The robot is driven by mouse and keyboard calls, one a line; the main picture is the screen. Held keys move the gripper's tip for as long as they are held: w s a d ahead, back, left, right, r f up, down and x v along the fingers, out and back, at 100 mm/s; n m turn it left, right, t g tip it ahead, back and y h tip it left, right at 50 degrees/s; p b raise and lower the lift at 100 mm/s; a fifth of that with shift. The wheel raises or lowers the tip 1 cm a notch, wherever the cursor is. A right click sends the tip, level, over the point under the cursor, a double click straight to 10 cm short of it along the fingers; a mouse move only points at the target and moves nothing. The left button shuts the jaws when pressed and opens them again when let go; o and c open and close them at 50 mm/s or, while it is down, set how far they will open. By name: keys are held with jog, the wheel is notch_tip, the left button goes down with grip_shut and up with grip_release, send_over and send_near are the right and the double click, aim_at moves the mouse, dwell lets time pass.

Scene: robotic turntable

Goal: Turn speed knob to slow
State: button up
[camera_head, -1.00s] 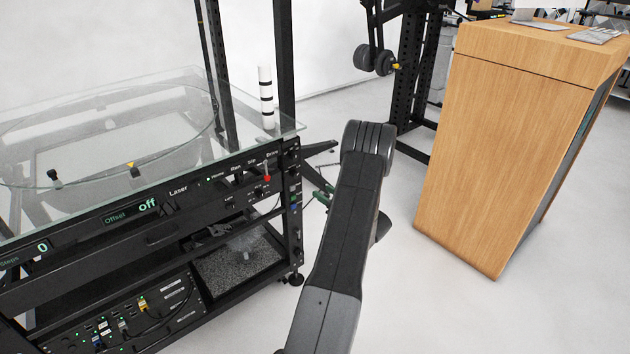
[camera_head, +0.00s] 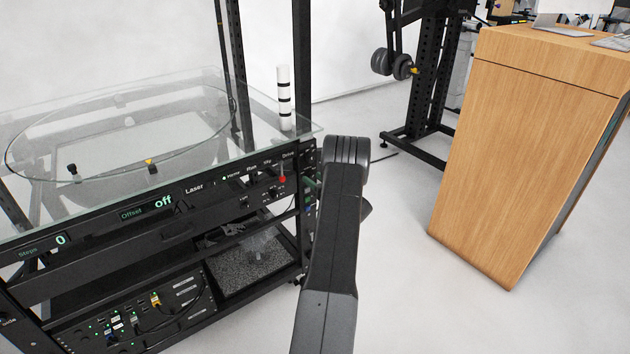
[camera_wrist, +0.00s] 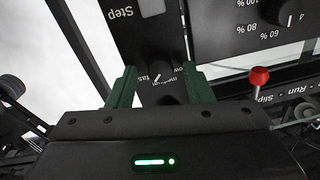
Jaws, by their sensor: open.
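In the wrist view, a black knob (camera_wrist: 160,72) with a white pointer line sits on a dark panel. The turntable rack (camera_head: 150,228), with a glass top, stands at the left.
In the wrist view, a red-tipped lever (camera_wrist: 260,77) is close right of the fingers, and a percent-marked knob (camera_wrist: 285,12) is at upper right. In the head view, the red lever (camera_head: 282,179) shows on the rack's front. A wooden cabinet (camera_head: 520,150) stands right, with clear floor between.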

jog(key=shift+w+a, duration=0.1)
jog(key=c, duration=1)
